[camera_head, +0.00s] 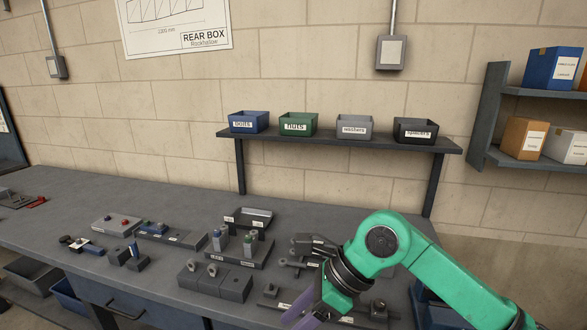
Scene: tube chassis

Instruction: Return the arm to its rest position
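My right arm (420,255), green with dark joints, comes in from the right edge and reaches over the right part of the workbench (65,195). Its gripper (304,308) points down and left at the bottom of the view, near the front of the bench. Purple finger parts show, but I cannot tell whether they are open or shut, or whether they hold anything. The arm and wrist hide part of the bench and the parts behind them. My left arm and gripper are not in view.
Dark fixture blocks (215,281), a holder with upright cylinders (239,251) and a shallow tray (250,219) stand left of the gripper. Bins line a raised shelf (340,140) behind. A wall shelf (535,93) with boxes is at right. The bench's back left is mostly clear.

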